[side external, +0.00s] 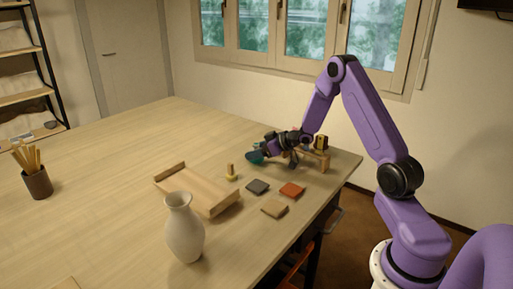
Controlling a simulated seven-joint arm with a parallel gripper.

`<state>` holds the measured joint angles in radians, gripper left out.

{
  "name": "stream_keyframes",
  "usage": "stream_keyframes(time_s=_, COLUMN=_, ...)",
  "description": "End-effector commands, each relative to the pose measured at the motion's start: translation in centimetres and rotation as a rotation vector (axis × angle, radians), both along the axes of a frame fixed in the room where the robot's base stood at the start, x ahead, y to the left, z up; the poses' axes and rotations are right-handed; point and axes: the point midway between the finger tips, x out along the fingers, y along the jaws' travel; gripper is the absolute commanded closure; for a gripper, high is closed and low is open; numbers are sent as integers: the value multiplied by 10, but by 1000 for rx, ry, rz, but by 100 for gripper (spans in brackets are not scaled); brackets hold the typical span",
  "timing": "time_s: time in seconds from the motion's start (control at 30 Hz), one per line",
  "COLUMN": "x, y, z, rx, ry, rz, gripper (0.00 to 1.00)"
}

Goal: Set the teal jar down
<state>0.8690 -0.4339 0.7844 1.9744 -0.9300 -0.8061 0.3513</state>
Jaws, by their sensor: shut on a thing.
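The teal jar (255,157) is small and partly hidden at the far right part of the table. My gripper (262,151) is shut on it, reaching in from the right with the wrist low. The jar looks tilted. I cannot tell whether it touches the table or hangs just above it.
A wooden stand (318,158) with small items is right of my gripper. Nearer lie dark (257,187), orange (292,190) and tan (274,208) tiles, a small yellowish piece (231,173), a wooden tray (200,192) and a pale vase (184,232).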

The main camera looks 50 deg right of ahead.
Motion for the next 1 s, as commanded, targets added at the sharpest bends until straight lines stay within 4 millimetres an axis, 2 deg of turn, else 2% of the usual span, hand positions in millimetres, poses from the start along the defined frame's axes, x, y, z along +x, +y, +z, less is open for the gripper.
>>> stream_keyframes(time_s=1.0, x=1, y=0, z=-9, rx=0, ry=-3, rz=1, gripper=79)
